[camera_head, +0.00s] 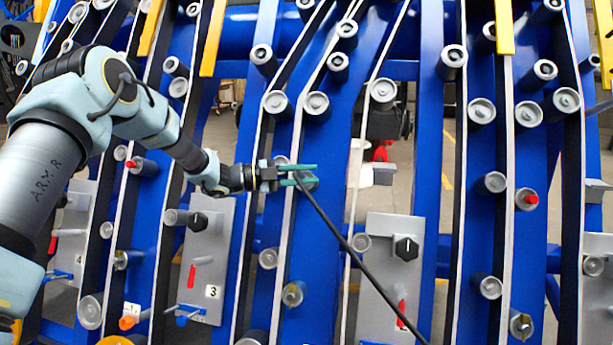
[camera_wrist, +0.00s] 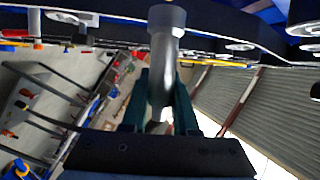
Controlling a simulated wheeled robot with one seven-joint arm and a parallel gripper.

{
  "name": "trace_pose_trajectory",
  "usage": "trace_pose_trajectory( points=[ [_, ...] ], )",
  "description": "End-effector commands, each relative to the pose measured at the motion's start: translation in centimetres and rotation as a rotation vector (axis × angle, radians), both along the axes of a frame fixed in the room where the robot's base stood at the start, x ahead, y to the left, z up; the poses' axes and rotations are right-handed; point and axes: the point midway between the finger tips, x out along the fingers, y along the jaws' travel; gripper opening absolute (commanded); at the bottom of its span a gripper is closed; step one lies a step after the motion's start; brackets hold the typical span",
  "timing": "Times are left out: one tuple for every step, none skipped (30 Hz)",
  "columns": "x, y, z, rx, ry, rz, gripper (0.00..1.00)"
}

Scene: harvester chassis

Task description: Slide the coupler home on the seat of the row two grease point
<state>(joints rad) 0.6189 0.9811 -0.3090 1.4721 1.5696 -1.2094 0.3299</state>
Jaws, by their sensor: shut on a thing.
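My gripper (camera_head: 300,175) reaches in from the left with its teal fingers shut on the coupler (camera_head: 308,182), a short grey cylinder with a black hose (camera_head: 350,250) running down to the right. In the wrist view the coupler (camera_wrist: 164,65) stands between the fingers (camera_wrist: 160,105), its wider collar pointing away from me toward the dark frame edge. I cannot tell whether it touches anything there. Small fittings show on the blue frame, including a brass-coloured one (camera_head: 293,293) below my gripper and a red-tipped one (camera_head: 531,198) at right. I cannot tell which is row two's.
Blue beams (camera_head: 325,240) with black belts and many grey rollers (camera_head: 317,103) surround my gripper. A grey plate marked 3 (camera_head: 212,255) is at lower left. Another grey plate with a black knob (camera_head: 405,248) is at lower right. Yellow bars (camera_head: 213,40) hang at the top.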

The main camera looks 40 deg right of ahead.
Motion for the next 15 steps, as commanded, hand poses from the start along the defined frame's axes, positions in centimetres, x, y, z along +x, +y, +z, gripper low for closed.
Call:
trace_pose_trajectory(
  points=[
    [-0.01, -0.01, 0.06, 0.000, 0.000, 0.000, 0.00],
    [0.01, -0.01, 0.05, -0.001, -0.001, 0.000, 0.00],
    [0.01, -0.02, 0.03, 0.000, 0.000, 0.000, 0.00],
    [0.02, -0.03, 0.01, -0.001, -0.001, 0.000, 0.00],
    [0.03, -0.05, -0.01, -0.001, -0.001, 0.000, 0.00],
    [0.05, -0.09, -0.05, -0.001, -0.001, 0.000, 0.00],
    [0.07, -0.13, -0.08, -0.001, -0.001, 0.000, 0.00],
    [0.09, -0.17, -0.12, -0.001, -0.001, -0.001, 0.00],
    [0.14, -0.24, -0.17, -0.001, -0.001, -0.001, 0.00],
    [0.17, -0.29, -0.20, -0.001, -0.001, -0.001, 0.00],
    [0.22, -0.36, -0.24, -0.002, -0.001, -0.001, 0.00],
    [0.26, -0.43, -0.29, -0.002, -0.001, -0.001, 0.00],
    [0.30, -0.48, -0.32, -0.002, -0.001, -0.001, 0.00],
    [0.32, -0.54, -0.36, -0.001, -0.001, -0.001, 0.00],
    [0.36, -0.60, -0.42, -0.001, -0.001, -0.001, 0.00]
  ],
)
